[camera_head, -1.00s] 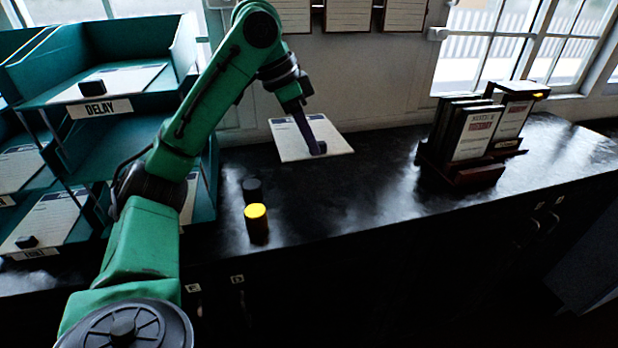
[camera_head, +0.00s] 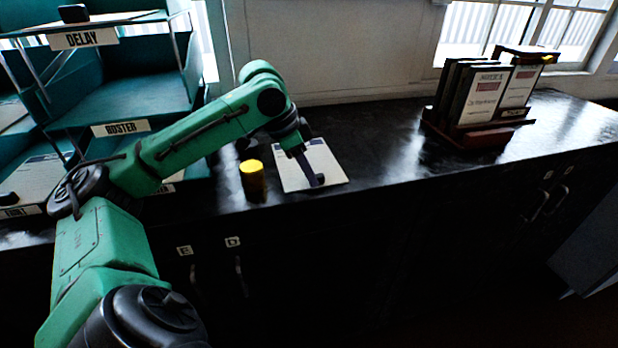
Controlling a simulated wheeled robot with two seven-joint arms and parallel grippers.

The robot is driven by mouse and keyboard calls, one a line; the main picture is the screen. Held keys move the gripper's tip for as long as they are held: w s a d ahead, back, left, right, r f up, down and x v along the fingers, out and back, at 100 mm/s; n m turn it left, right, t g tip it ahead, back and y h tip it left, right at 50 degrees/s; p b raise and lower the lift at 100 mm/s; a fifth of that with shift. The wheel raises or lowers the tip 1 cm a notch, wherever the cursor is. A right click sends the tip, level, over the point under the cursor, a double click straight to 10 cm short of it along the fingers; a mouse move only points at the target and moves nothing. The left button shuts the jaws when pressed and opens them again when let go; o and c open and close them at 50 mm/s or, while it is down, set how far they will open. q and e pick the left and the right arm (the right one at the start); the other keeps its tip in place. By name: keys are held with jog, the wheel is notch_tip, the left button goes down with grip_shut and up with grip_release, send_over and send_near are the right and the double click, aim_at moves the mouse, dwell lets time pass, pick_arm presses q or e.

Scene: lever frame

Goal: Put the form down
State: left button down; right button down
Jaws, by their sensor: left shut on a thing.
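The form (camera_head: 295,172) is a white sheet with a dark header strip and a small black knob (camera_head: 320,180) near its front edge. It is at the black counter (camera_head: 390,155), right of a yellow-topped cylinder. My left gripper (camera_head: 315,180) is shut at the form's knob, its dark finger reaching down over the sheet. I cannot tell whether the form touches the counter or hovers just above it. My right gripper is not in view.
The yellow-topped cylinder (camera_head: 253,180) stands close to the form's left edge. Teal trays labelled DELAY and ROSTER (camera_head: 120,128) stand at the left. A dark rack of upright books (camera_head: 480,100) stands at the right. The counter between form and rack is clear.

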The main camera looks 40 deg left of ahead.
pick_arm(q)
jog(key=shift+w+a+f, duration=0.1)
jog(key=c, duration=0.8)
grip_release()
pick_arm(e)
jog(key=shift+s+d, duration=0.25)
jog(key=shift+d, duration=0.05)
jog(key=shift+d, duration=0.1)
pick_arm(q)
jog(key=shift+r, duration=0.2)
jog(key=shift+a+r, duration=0.1)
jog(key=shift+r, duration=0.25)
jog(key=p+v, duration=0.2)
jog(key=v, duration=0.9)
jog(key=shift+r+p, duration=0.1)
jog(key=shift+p, duration=0.25)
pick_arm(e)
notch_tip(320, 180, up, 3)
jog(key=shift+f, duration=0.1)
